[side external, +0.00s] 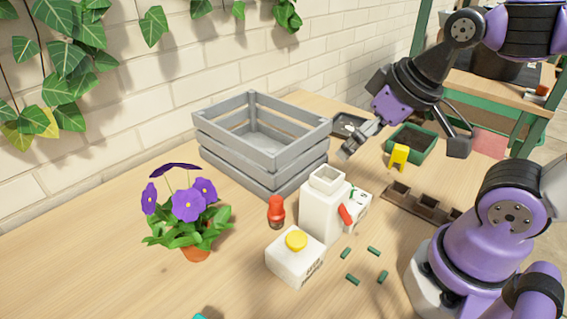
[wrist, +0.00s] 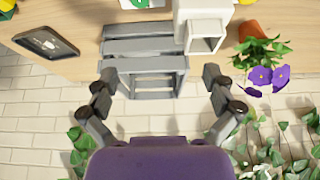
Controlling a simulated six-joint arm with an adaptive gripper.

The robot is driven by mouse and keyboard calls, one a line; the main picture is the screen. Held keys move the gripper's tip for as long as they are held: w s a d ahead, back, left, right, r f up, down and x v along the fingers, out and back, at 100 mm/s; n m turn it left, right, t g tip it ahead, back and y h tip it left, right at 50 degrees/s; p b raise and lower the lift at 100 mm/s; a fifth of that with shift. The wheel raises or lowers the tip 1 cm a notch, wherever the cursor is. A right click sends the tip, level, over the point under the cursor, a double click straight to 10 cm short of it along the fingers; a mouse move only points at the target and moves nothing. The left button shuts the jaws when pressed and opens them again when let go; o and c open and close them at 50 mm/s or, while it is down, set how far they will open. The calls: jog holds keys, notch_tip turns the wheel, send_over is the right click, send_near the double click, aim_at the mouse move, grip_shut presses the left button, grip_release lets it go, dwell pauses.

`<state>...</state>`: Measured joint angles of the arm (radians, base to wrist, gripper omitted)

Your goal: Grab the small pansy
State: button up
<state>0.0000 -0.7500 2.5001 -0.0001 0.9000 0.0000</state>
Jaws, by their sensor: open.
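The small pansy (side external: 187,205) has purple flowers and green leaves and stands upright in a terracotta pot (side external: 195,254) at the left of the table. In the wrist view, the pansy (wrist: 263,76) and its pot (wrist: 250,30) show at the right, beyond the right finger. My gripper (side external: 400,150) is open, with its fingers spread wide and nothing between them. It is above the table right of the grey crate, well apart from the pansy. In the wrist view my gripper (wrist: 159,75) frames the crate, not the plant.
The grey slatted crate (side external: 262,140) stands between my gripper and the pansy. A green planter (side external: 412,148) is behind.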

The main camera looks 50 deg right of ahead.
jog(key=n+y, duration=0.3)
jog(key=n, duration=0.4)
send_near(191, 231)
jog(key=w+d+f, duration=0.1)
jog(key=d+f, duration=0.1)
jog(key=shift+y, duration=0.3)
jog(key=x, duration=0.4)
jog(key=shift+w+a+f, duration=0.2)
jog(key=shift+f, duration=0.05)
jog(key=shift+a+x, duration=0.2)
jog(key=shift+x, duration=2.85)
jog(key=shift+w+r, duration=0.15)
jog(key=c, duration=1.2)
